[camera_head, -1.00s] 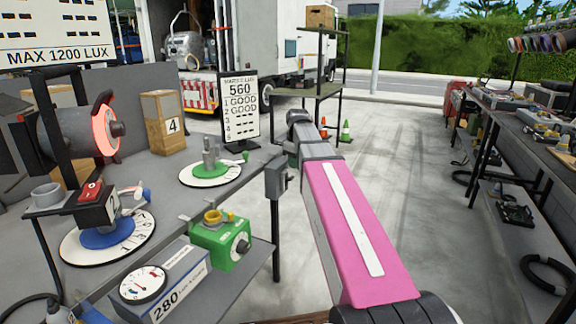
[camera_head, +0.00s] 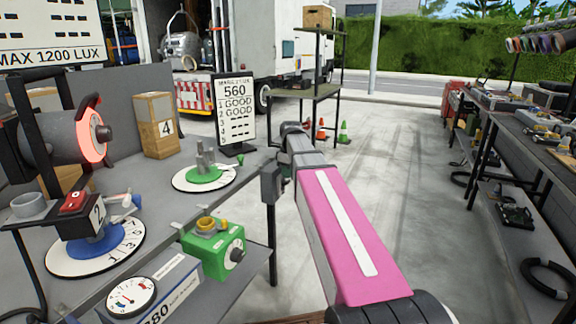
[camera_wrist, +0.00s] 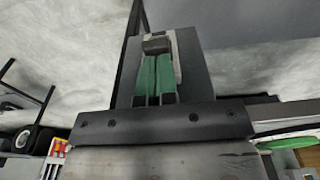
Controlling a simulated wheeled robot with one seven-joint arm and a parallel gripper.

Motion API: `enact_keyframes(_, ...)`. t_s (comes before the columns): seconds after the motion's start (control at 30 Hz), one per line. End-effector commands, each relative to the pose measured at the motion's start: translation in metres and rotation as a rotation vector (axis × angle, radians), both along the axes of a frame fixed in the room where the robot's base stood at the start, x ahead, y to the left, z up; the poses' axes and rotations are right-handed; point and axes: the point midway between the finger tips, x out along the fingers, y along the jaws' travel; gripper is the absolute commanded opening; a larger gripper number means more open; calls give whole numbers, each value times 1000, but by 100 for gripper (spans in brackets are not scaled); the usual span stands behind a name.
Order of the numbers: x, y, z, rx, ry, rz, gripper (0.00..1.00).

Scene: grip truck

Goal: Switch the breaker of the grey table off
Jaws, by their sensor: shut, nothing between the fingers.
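A small dark grey box (camera_head: 271,182) is fixed at the right front corner of the grey table (camera_head: 170,185); it looks like the breaker. My gripper (camera_head: 286,172) is right beside it, mostly hidden by my arm in the head view. In the wrist view my gripper (camera_wrist: 157,46) is shut, its green fingers side by side with nothing between them. Behind the fingertips is the dark grey box (camera_wrist: 198,75), with a pale plate (camera_wrist: 179,62) on its face. The fingers cover part of that face. I cannot tell whether they touch it or how the switch is set.
A green box (camera_head: 213,247) stands on the lower shelf. The floor on the right is clear up to a workbench.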

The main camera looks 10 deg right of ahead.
Motion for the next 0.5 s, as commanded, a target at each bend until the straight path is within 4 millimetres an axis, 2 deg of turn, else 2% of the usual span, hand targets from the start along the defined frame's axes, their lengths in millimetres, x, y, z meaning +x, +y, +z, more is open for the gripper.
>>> enact_keyframes(0.2,1,1,-12,-1,-1,0,0)
enact_keyframes(0.5,1,1,-13,0,-1,0,0)
